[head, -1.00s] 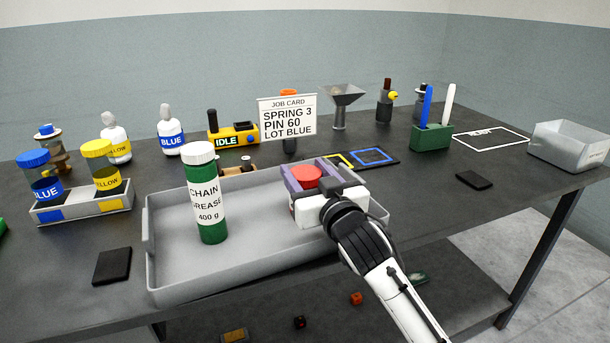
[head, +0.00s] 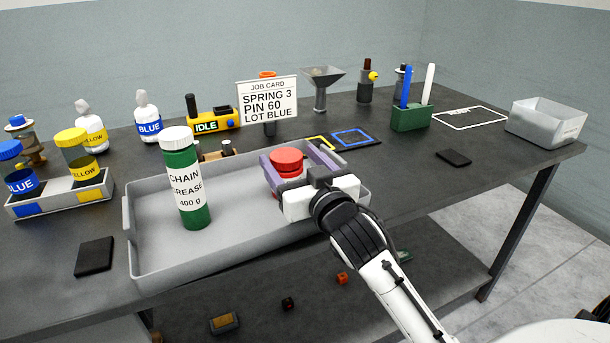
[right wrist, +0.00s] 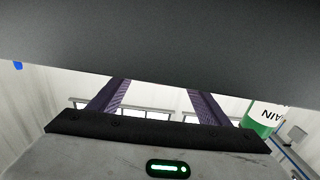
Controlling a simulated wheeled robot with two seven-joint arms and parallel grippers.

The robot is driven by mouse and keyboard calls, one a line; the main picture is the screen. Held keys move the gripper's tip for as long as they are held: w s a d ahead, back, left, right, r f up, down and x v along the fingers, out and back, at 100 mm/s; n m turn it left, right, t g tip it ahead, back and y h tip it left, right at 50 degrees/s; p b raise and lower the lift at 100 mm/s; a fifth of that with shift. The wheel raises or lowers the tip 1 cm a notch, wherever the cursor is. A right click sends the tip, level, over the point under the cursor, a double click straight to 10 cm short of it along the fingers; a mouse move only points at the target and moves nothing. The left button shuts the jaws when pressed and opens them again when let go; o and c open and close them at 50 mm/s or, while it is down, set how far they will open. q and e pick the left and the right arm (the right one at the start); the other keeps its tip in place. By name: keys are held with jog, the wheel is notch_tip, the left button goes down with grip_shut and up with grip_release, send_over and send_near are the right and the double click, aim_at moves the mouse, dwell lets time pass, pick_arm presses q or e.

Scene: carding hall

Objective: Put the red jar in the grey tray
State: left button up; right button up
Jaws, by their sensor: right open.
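The red jar (head: 287,157) stands upright inside the large grey tray (head: 185,268), toward its back right. My right gripper (head: 290,151) reaches in from the front right. Its purple fingers are open, one on each side of the jar; whether either touches it cannot be told. The jar's lower part is partly hidden by the gripper. In the right wrist view the two purple fingers (right wrist: 155,105) show apart, a dark surface fills the top, and the jar is not visible. My left gripper is not in view.
A green chain grease bottle (head: 186,185) stands in the tray's left half. The job card (head: 267,100) stands behind the tray. A rack (head: 60,201) with blue and yellow jars is at left. A smaller grey bin (head: 545,122) sits at far right. Tray floor between bottle and jar is clear.

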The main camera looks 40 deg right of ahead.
jog(key=v, duration=0.9)
